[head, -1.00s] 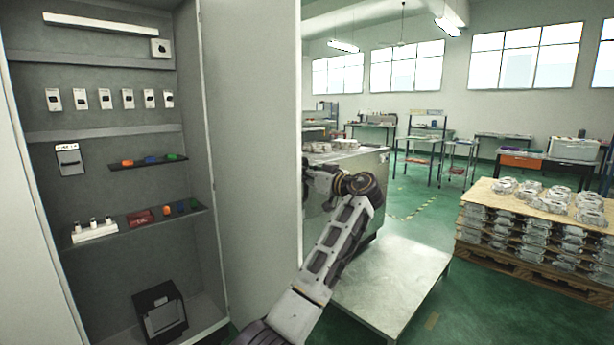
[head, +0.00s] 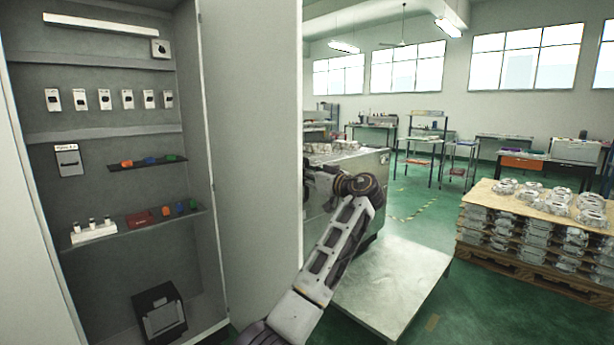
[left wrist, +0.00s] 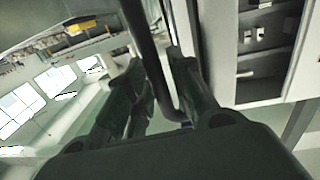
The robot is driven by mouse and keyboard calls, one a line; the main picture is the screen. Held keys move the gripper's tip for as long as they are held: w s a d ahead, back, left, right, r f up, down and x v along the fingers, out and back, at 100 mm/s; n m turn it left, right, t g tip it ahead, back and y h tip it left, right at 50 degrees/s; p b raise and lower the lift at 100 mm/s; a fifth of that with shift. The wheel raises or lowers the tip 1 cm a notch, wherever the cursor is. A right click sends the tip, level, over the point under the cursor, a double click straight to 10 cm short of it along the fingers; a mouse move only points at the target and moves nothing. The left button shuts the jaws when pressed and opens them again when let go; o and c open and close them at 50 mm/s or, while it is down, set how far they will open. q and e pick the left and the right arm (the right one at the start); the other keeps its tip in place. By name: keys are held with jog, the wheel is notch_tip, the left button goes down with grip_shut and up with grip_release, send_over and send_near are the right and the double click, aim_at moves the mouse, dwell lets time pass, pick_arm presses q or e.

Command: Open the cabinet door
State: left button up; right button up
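The tall grey cabinet (head: 100,138) stands at the left of the head view with its inside exposed. Its door (head: 255,150) stands wide open, swung out towards me on the right side of the opening. One arm of mine reaches up to the door's free edge; its gripper is hidden behind the door there. In the left wrist view, the fingers of my left gripper (left wrist: 160,75) lie on either side of a dark curved bar, the door handle (left wrist: 146,40), and appear closed around it. My right gripper is in neither view.
A low metal platform (head: 400,280) and a grey bench (head: 370,165) stand right of the door. A pallet of castings (head: 540,225) is at far right. Green floor lies between them.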

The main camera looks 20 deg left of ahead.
pick_arm(q)
jog(key=v, duration=1.2)
jog(key=shift+d+f, duration=0.1)
dwell(0.4)
